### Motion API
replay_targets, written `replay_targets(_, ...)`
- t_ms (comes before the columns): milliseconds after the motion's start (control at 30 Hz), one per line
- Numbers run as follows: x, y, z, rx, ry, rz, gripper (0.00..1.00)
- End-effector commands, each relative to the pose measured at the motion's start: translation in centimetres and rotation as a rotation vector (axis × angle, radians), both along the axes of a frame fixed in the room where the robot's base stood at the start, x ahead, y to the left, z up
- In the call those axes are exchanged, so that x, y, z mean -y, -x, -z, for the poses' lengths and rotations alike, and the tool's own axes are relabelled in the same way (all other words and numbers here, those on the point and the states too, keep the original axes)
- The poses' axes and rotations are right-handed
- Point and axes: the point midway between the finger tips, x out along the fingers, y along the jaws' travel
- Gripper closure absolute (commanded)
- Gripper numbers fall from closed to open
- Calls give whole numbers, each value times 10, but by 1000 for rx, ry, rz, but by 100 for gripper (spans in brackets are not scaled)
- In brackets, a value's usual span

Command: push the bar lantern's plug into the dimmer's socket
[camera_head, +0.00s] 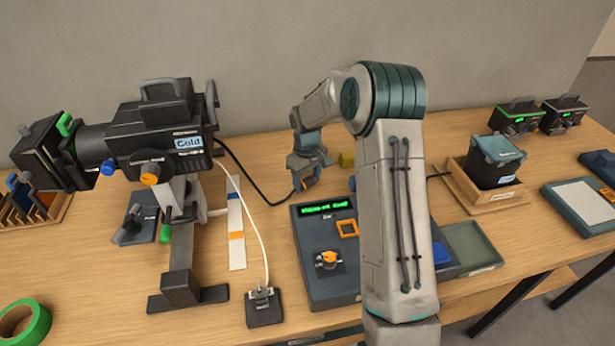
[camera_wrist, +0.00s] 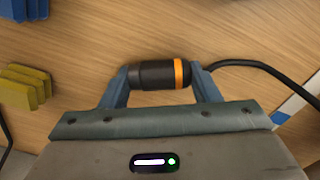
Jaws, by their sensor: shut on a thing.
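My gripper (camera_head: 305,180) is shut on a black plug with an orange ring (camera_wrist: 160,74), held crosswise between the two fingers in the wrist view. A black cable (camera_wrist: 250,66) runs from the plug to the right; in the head view it leads back to the large black lantern (camera_head: 150,130) marked "Cold". A dark box with a lit green display (camera_head: 320,270), apparently the dimmer, sits on the table just in front of my gripper. It has an orange-framed square (camera_head: 347,228) and an orange knob (camera_head: 329,258). My arm hides its right part. The plug is apart from it.
A small black box (camera_head: 264,308) with a white cable stands left of the dimmer. A green tape roll (camera_head: 24,322) lies at front left. A wooden tray (camera_head: 490,200) holding a dark bin is at right. Yellow blocks (camera_wrist: 25,87) lie near my gripper.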

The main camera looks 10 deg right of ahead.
Motion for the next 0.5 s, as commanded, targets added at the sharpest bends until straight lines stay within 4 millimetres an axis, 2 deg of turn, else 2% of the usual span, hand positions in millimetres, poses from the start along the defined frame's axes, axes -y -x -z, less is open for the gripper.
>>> replay_targets(200,0,0,0,0,0,0,66)
replay_targets(233,0,0,0,0,0,0,38)
replay_targets(300,0,0,0,0,0,0,19)
replay_targets(500,0,0,0,0,0,1,19)
